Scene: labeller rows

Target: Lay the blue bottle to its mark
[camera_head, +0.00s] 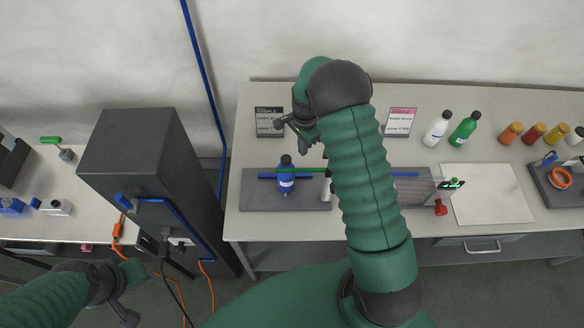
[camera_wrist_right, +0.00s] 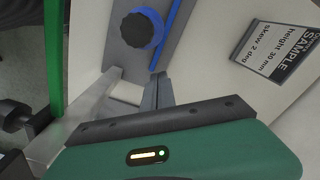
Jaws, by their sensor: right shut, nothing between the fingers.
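The blue bottle (camera_head: 286,184) with a black cap stands upright on a dark grey board (camera_head: 256,199) at the left of the bench. In the right wrist view its black cap (camera_wrist_right: 142,28) shows from above. My right gripper (camera_head: 300,135) is above and behind the bottle, shut and empty, apart from it. Its fingers show in the wrist view (camera_wrist_right: 152,92). My left gripper (camera_head: 124,298) hangs at the lower left, far from the bottle; its jaws are too small to judge. I cannot make out a clear mark for the bottle.
A sample card (camera_wrist_right: 278,48) stands behind the board. A white bottle (camera_head: 436,129), a green bottle (camera_head: 464,129) and several orange-to-red jars stand at the back right. A white sheet (camera_head: 486,196) lies clear. A dark cabinet (camera_head: 150,165) stands left.

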